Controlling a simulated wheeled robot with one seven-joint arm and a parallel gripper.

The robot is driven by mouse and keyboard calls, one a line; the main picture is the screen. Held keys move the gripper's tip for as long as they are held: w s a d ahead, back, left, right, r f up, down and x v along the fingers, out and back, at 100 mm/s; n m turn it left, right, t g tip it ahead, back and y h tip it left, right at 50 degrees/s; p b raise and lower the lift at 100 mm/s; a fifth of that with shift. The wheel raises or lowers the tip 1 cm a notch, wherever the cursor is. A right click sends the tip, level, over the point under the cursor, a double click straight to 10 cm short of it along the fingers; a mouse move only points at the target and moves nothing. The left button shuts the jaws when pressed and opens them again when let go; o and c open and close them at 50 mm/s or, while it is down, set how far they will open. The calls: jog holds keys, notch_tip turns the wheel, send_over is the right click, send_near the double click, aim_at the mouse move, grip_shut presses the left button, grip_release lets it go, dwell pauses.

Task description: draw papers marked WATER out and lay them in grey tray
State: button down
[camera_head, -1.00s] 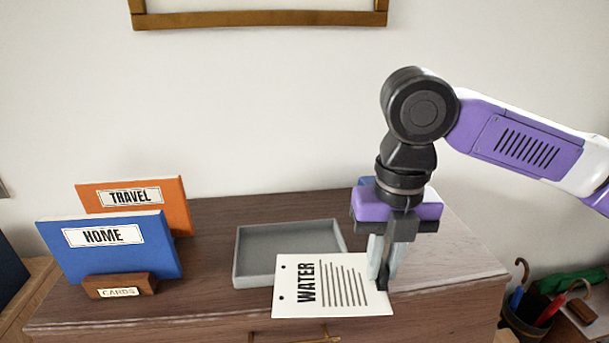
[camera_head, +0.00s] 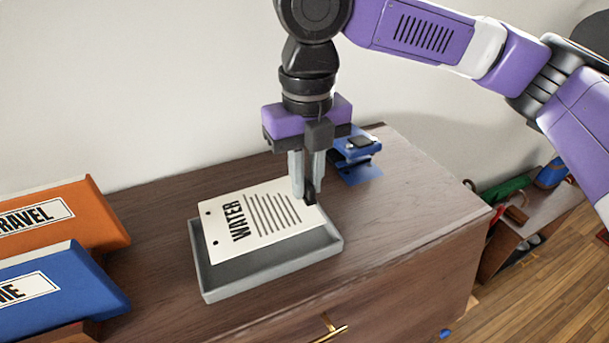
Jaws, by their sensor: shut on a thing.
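A white paper marked WATER (camera_head: 262,222), with two punched holes and printed lines, is above the grey tray (camera_head: 272,266). My gripper (camera_head: 308,198) is shut on the paper's right edge. The paper covers much of the tray's back part; the tray's front part shows bare. I cannot tell whether the paper touches the tray's rim. At the left are an orange folder (camera_head: 85,208), its label partly cut off, and a blue folder (camera_head: 75,300), its label also cut off. No other WATER paper shows.
A blue object with a dark clip-like part (camera_head: 358,160) lies behind my gripper at the back of the wooden cabinet top (camera_head: 420,200). The top is clear to the right of the tray. A brass drawer handle (camera_head: 328,331) is on the front. A shelf with a green item (camera_head: 503,190) stands at the right.

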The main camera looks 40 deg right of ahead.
aim_at(306, 201)
notch_tip(306, 201, down, 3)
jog(key=shift+r+b, duration=0.1)
jog(key=shift+b, duration=1.05)
jog(key=shift+f+b, duration=0.35)
jog(key=shift+f, duration=0.65)
jog(key=c, duration=1.3)
grip_release()
notch_tip(306, 201, up, 8)
jog(key=p, duration=0.7)
jog(key=shift+p, duration=0.35)
